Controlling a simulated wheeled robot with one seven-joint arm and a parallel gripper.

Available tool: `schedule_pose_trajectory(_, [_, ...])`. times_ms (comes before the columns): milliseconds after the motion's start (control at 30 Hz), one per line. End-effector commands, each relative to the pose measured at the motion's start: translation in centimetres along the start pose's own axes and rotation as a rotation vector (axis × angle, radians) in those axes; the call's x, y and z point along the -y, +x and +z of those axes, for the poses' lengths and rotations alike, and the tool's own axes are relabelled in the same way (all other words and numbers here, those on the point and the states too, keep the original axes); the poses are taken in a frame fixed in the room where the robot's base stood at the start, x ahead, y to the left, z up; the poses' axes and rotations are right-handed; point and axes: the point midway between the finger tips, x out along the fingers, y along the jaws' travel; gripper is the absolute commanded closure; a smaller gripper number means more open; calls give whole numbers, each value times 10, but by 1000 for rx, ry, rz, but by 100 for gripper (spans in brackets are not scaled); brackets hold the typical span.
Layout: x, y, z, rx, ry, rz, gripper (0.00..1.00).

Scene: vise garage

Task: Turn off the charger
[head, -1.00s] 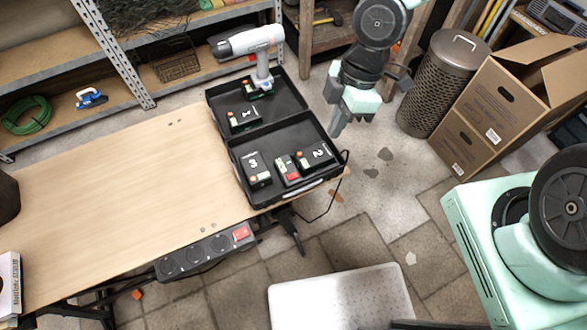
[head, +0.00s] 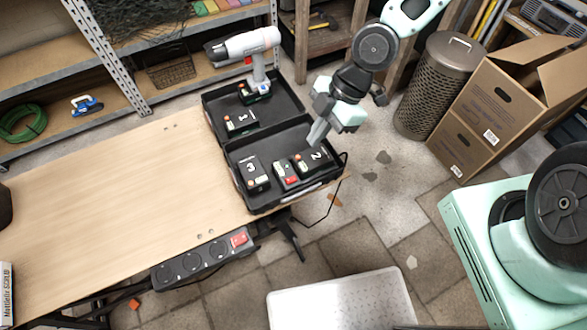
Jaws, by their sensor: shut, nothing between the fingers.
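An open black case (head: 275,203) lies on the wooden bench's right end. In its near half are a block marked 3 (head: 252,171), a smaller block with a red part (head: 287,173) and a block marked 2 (head: 313,160). I cannot tell which of these, if any, is the charger. A black power strip (head: 205,257) with several sockets and a red switch (head: 239,239) is fixed along the bench's front edge. My gripper (head: 315,138) is shut and empty, in the air over the right side of the case, near block 2. It seems to touch nothing.
A white cordless drill (head: 252,55) stands in the case's far half, near a block marked 1 (head: 241,121). A black cable (head: 337,190) loops off the case's right side. Bare bench top (head: 110,205) extends left. A metal bin (head: 437,85) and cardboard boxes (head: 495,110) stand right.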

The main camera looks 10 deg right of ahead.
Motion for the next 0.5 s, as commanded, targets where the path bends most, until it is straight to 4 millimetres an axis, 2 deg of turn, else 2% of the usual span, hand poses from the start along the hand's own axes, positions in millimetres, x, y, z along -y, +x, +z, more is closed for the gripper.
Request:
schedule_pose_trajectory(100, [1,22,0,0,-2,-6,100])
schedule_pose_trajectory(500, [1,91,0,1,-1,-4,100])
